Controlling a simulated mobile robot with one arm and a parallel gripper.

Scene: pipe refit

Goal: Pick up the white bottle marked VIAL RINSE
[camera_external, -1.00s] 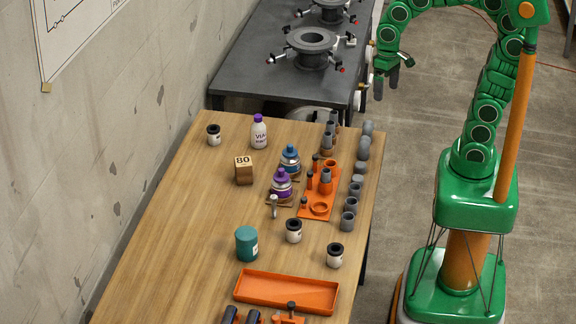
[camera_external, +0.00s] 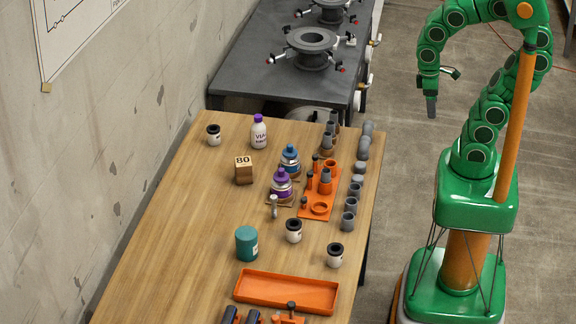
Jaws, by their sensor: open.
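The white bottle (camera_external: 259,134) with a purple cap stands upright at the far end of the wooden table. Dark lettering shows on its front, only partly readable. My gripper (camera_external: 431,106) hangs from the green arm to the right of the table, over the floor and well apart from the bottle. It is empty and points down. Seen from this side, its fingers overlap, so the gap between them is hidden.
On the wooden table (camera_external: 160,240), a small black-capped jar (camera_external: 214,135) stands left of the bottle and a wooden block (camera_external: 244,170) in front. Blue (camera_external: 290,160) and purple (camera_external: 281,186) bottles, an orange rack (camera_external: 318,205) and grey cylinders stand to the right. An orange tray (camera_external: 286,291) lies nearer.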

